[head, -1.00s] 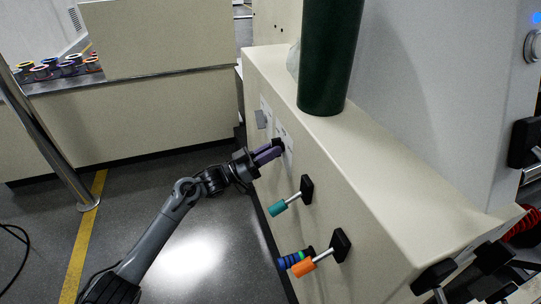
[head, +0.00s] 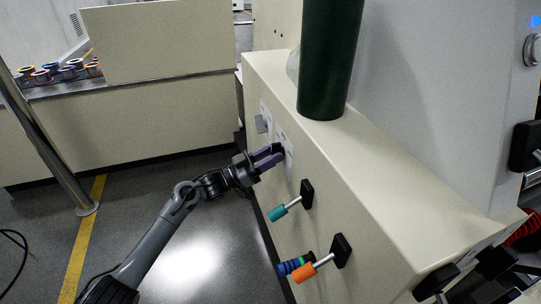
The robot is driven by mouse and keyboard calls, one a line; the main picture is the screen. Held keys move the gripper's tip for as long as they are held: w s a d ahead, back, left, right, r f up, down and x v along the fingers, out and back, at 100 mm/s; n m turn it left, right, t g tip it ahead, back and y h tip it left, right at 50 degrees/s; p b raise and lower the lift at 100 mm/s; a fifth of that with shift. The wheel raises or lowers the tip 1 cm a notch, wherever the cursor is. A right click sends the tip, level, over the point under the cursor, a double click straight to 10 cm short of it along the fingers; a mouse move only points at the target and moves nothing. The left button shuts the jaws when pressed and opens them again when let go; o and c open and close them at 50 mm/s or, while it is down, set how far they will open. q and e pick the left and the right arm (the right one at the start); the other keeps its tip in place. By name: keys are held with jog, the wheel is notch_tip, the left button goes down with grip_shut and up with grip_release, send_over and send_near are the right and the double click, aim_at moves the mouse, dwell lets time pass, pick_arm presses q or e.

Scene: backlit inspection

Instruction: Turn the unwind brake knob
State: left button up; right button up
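My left gripper (head: 276,154) is at the side face of the cream machine cabinet (head: 335,190), near its far end. Its two purple fingers show apart, one above the other, with a dark gap between them. A small black part, seemingly the brake knob (head: 277,147), shows at the fingertips, mostly covered by them. I cannot tell whether the fingers press on it or only stand around it. My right gripper is not in view.
A teal-handled lever (head: 278,213) and an orange-handled lever (head: 303,273) stick out of the cabinet nearer me, with a blue ribbed handle (head: 289,266) beside the orange one. A dark green roll (head: 328,60) stands on top. The floor to the left is open.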

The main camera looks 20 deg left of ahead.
pick_arm(q)
jog(key=p+v, duration=0.3)
jog(key=v, duration=0.7)
jog(key=shift+s+a, duration=0.25)
jog(key=shift+a, duration=0.05)
jog(key=shift+f, duration=0.15)
